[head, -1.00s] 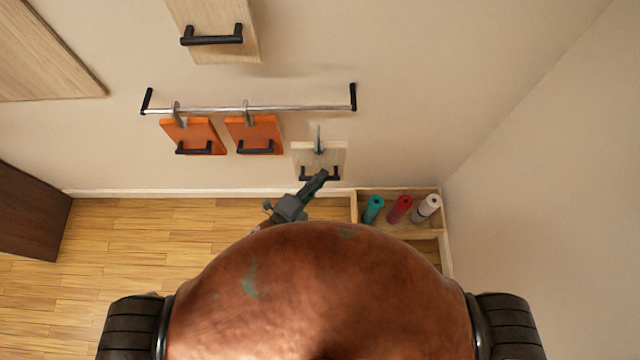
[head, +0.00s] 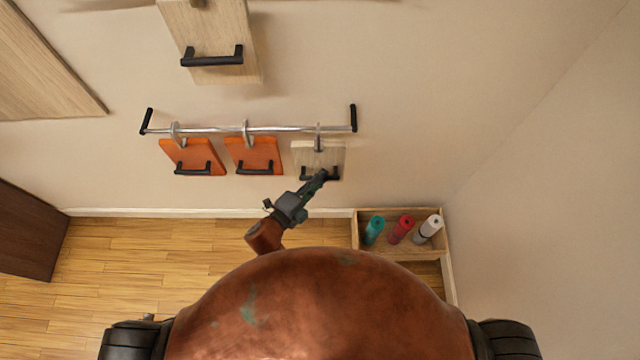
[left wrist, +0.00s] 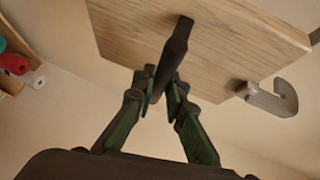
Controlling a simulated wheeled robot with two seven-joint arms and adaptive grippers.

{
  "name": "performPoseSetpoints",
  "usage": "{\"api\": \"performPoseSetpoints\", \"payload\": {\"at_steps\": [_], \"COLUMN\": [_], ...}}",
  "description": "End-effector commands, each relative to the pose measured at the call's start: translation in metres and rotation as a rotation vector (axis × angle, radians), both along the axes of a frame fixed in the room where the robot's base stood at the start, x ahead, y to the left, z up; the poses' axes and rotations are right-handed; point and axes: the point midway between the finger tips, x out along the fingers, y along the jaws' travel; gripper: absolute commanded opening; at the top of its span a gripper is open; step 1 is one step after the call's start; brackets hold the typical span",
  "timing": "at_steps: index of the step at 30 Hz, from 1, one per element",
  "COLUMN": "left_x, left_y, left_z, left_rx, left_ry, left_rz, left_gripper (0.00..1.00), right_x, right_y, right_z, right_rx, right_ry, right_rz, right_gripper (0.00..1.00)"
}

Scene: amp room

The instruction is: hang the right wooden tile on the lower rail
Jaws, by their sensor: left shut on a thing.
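The right wooden tile (head: 318,154) is pale wood with a black handle and a grey hook (head: 318,138) at its top edge. My left gripper (head: 321,175) is shut on that handle in the head view. In the left wrist view, the fingers (left wrist: 165,85) close around the handle, with the tile (left wrist: 200,45) behind and its open hook (left wrist: 272,99) to the right. The lower rail (head: 280,129) is a silver bar between black end brackets. The hook's top overlaps the rail's right part in the head view; I cannot tell whether it is over it or in front. My right gripper is not in view.
Two orange tiles, left (head: 192,155) and middle (head: 254,154), hang from the same rail. Another wooden tile (head: 208,40) with a black handle is higher on the wall. A wooden box (head: 400,252) with several rolls stands on the floor at right.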

Motion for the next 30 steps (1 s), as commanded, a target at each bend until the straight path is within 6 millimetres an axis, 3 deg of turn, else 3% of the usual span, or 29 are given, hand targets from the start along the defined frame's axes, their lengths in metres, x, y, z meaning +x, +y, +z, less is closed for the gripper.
{"api": "performPoseSetpoints", "payload": {"at_steps": [17,30], "left_x": [0.043,0.042], "left_y": [0.000,0.000], "left_z": [0.001,-0.025], "left_rx": [0.001,-0.001], "left_ry": [-0.005,-0.003], "left_rz": [-0.001,0.000], "left_gripper": [0.00,0.00], "right_x": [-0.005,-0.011], "right_y": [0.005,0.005], "right_z": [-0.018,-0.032], "right_rx": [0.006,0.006], "right_ry": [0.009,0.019], "right_rz": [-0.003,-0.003], "right_gripper": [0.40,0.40]}}
